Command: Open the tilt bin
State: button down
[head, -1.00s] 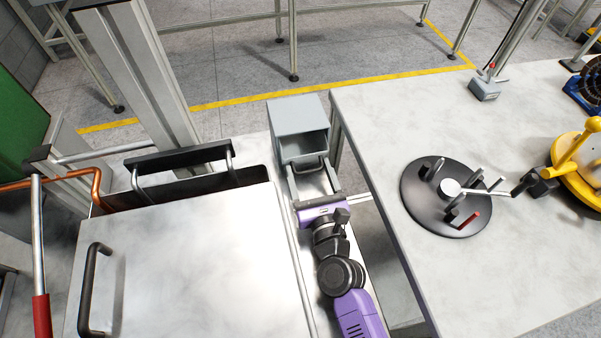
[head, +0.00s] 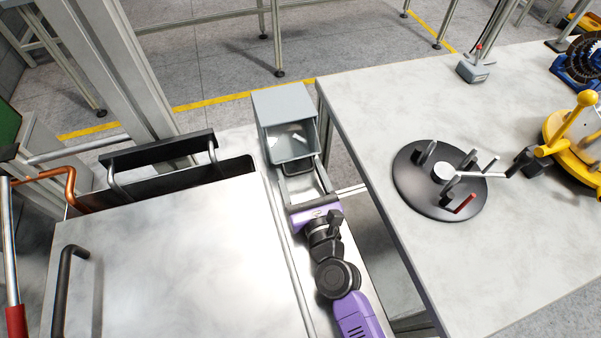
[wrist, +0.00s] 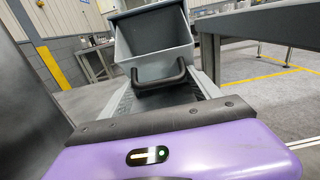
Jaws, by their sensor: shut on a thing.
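The tilt bin is a grey box-shaped housing (head: 284,103) with a grey tray (head: 291,148) tipped out at its front, toward my gripper. The tray's open top shows part of its pale interior with light patches in the head view. In the wrist view the tray's front (wrist: 152,45) carries a dark U-shaped handle (wrist: 160,78). My gripper (head: 299,170) has a purple body, and its grey fingers reach to this handle. It is shut on the handle. The exact finger contact is hard to see in both views.
A large metal box with a pale lid (head: 180,265) and black handles stands close on the left. A pale worktable (head: 370,110) on the right carries a black round fixture (head: 440,180) and a yellow device (head: 575,135). My arm lies in the narrow gap between them.

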jog(key=shift+c, duration=2.2)
grip_release()
jog(key=shift+f, duration=0.35)
jog(key=shift+r, duration=0.15)
jog(key=b+v, duration=0.2)
jog(key=v, duration=0.5)
jog(key=shift+s+d, duration=0.1)
jog(key=shift+s, duration=0.3)
